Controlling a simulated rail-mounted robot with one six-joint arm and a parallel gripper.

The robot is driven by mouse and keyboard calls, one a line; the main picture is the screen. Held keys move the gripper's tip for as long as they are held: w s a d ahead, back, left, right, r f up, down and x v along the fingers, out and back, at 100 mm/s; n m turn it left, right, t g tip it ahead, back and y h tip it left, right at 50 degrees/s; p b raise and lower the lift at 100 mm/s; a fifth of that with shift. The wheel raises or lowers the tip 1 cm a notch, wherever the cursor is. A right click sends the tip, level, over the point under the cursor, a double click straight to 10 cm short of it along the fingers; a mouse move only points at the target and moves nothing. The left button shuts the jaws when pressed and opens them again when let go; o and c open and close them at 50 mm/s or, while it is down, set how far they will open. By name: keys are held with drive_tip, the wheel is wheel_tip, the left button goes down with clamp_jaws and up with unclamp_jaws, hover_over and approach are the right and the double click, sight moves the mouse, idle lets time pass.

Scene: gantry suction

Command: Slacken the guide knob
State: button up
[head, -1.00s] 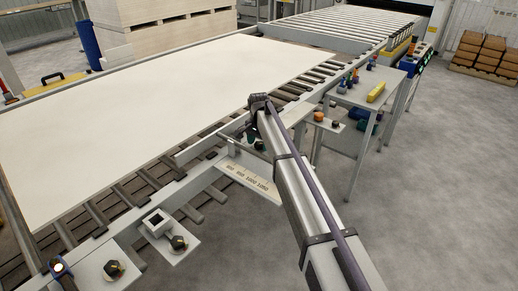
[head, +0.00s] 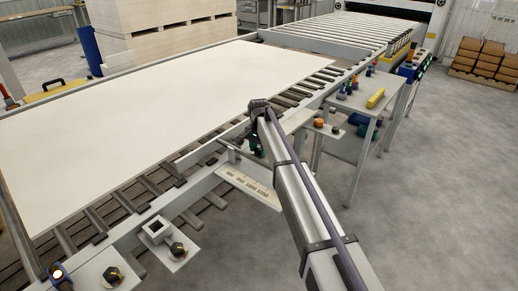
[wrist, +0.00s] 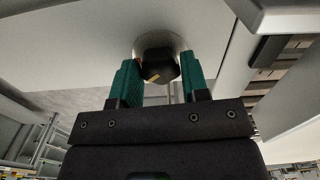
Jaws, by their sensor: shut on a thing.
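The guide knob (wrist: 158,66) is black with a yellow mark and sits in front of a pale round base in the wrist view. My gripper (wrist: 161,78) has its green fingers on the left and right sides of this knob and is shut on it. In the head view my gripper (head: 254,140) is at the near side rail, beside the scale plate (head: 247,186). There my arm hides the knob and most of the fingers.
A large white board (head: 130,120) lies on the roller bed left of my arm. Two other black knobs, one left (head: 112,276) and one right (head: 178,249), are on brackets at the lower left. A side table (head: 362,100) with small items stands right. Grey floor (head: 430,190) is clear.

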sight(259, 150)
drive_tip(key=n, duration=0.6)
drive_tip(key=shift+n, duration=0.3)
idle(0.4)
drive_tip(key=o, duration=0.9)
wheel_tip(259, 150, up, 11)
drive_tip(key=p, duration=1)
drive_tip(key=shift+f+p, duration=0.1)
drive_tip(key=shift+p, duration=0.3)
